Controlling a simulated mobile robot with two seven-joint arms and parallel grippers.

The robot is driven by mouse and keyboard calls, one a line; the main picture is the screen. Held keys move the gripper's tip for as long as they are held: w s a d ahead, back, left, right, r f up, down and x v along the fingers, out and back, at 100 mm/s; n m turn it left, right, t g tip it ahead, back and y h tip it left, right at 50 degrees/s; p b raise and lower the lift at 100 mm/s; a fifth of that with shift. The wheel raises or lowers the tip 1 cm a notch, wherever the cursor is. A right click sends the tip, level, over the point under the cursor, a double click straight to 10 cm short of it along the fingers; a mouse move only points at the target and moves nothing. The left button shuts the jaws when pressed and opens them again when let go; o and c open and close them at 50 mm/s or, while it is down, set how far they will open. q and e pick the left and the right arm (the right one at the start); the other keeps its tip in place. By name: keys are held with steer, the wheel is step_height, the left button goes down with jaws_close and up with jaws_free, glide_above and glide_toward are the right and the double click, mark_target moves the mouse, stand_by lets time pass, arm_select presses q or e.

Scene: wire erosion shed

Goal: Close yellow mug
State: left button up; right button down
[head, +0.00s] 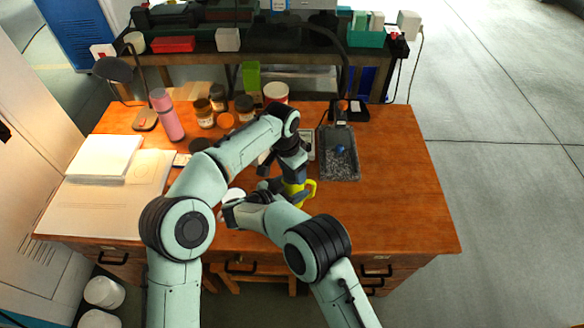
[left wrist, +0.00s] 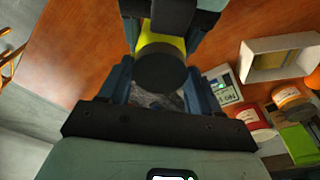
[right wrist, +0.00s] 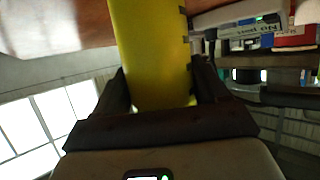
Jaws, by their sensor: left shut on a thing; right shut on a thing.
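The yellow mug (head: 296,188) is near the middle of the wooden desk, its yellow handle toward the right. My left gripper (head: 294,172) is above it, shut on a dark round lid (left wrist: 160,70). In the left wrist view the lid lies against the end of the yellow mug (left wrist: 152,40); whether it is fully seated cannot be told. My right gripper (right wrist: 163,92) is shut on the mug's yellow body (right wrist: 152,50), between its fingers in the right wrist view. In the head view my arms hide much of the mug and lid.
A dark grey tray (head: 341,172) holding a blue ball lies right of the mug. Several jars (head: 205,115) and a pink bottle (head: 172,122) stand at the back left. White papers (head: 75,205) cover the left. The desk's right side is clear.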

arm_select(q)
steer(key=m, duration=0.5)
steer(key=shift+w+g, duration=0.1)
steer(key=shift+g, duration=0.2)
steer(key=m, duration=0.4)
steer(key=shift+a+g, duration=0.1)
steer(key=shift+g, duration=0.3)
steer(key=o, duration=1)
steer(key=shift+o, duration=0.2)
steer(key=shift+r, duration=0.1)
steer(key=shift+r, duration=2.15)
steer(key=shift+c, duration=0.3)
